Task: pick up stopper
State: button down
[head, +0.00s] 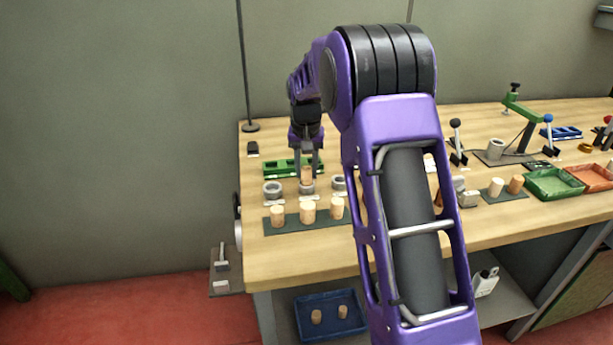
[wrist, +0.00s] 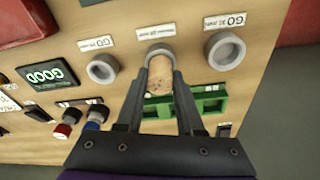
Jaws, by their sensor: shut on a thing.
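My gripper (wrist: 160,92) is shut on a cork stopper (wrist: 159,74), whose sides touch both fingers in the wrist view. In the head view the same stopper (head: 306,174) is upright between the fingers, at or just above the middle grey ring gauge (head: 306,188). Whether its lower end is inside that ring, I cannot tell. Several other cork stoppers stand on a dark mat (head: 289,227) in front of the rings, among them one at the left (head: 277,215) and one in the middle (head: 308,210).
Ring gauges stand to either side, one at the left (head: 272,189) and one at the right (head: 339,184). A green tray (head: 281,169) lies behind them. Green (head: 552,183) and orange (head: 590,178) bins sit at the right. A blue bin (head: 329,324) with corks is below the bench.

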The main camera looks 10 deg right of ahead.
aim_at(307, 168)
notch_tip(307, 168, up, 10)
jog(key=shift+r+p, duration=0.1)
jog(key=shift+p, duration=0.9)
